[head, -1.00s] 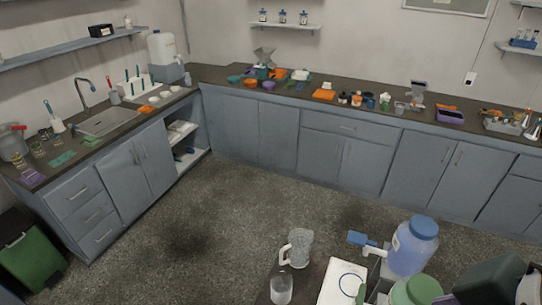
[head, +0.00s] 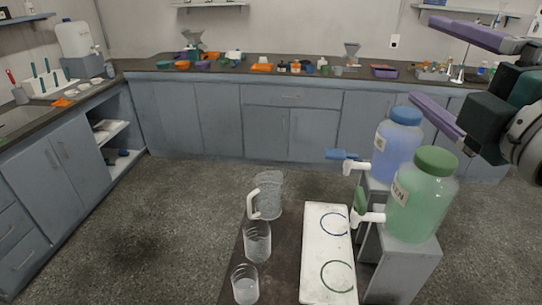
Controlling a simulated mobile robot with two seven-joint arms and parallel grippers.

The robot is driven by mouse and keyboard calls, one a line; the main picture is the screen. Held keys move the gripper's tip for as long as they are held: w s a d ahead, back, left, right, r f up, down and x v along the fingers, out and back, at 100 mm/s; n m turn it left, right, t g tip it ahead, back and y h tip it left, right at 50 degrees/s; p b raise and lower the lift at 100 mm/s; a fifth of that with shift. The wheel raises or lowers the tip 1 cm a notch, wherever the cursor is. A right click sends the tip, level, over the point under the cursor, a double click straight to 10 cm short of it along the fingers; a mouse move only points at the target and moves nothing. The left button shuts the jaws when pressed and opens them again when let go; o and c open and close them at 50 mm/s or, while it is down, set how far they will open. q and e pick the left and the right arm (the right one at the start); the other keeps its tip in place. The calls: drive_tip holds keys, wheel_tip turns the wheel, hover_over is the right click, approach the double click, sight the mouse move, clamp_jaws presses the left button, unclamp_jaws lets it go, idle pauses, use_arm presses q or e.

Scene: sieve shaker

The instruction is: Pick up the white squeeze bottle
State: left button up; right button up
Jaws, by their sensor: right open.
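I cannot clearly make out the white squeeze bottle. A small whitish bottle-like item (head: 323,66) stands among small things on the back counter, but it is too small to identify. My right gripper (head: 422,59) is at the upper right, with two long purple fingers spread wide apart and nothing between them. It is in front of the back counter's right part and above the blue-capped jug (head: 395,150) and green jug (head: 420,200). My left gripper is not in view.
The jugs with spigots stand on a grey stand beside a dark table (head: 275,265). A white board (head: 327,245) with two rings and several clear beakers are on that table. The back counter (head: 220,72) holds many small items. The floor at left is clear.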

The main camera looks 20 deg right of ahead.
drive_tip(key=s+a+f+n+g+y+b, duration=0.1)
drive_tip(key=a+f+n+g+y+b, duration=0.2)
drive_tip(key=f+n+b, duration=0.6)
drive_tip(key=s+a+f+n+g+y+b, duration=0.2)
drive_tip(key=f+n+y+b, duration=0.4)
drive_tip(key=f, duration=1.4)
drive_tip(key=s+a+f+n+g+y+b, duration=0.2)
drive_tip(key=a+f+n+g+y+b, duration=0.2)
drive_tip(key=f+n+b, duration=0.7)
drive_tip(key=shift+s+a+f+n+g+y+b, duration=0.15)
drive_tip(key=shift+a+f+n+y, duration=0.25)
drive_tip(key=shift+a+f+n, duration=0.45)
drive_tip(key=shift+w+a+f+n+g+y+b, duration=0.1)
drive_tip(key=shift+a+f+n+g+y+b, duration=0.25)
drive_tip(key=shift+f+n, duration=0.65)
drive_tip(key=x, duration=0.5)
drive_tip(key=shift+f, duration=0.25)
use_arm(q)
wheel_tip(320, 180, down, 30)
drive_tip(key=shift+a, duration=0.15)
use_arm(e)
drive_tip(key=c, duration=0.7)
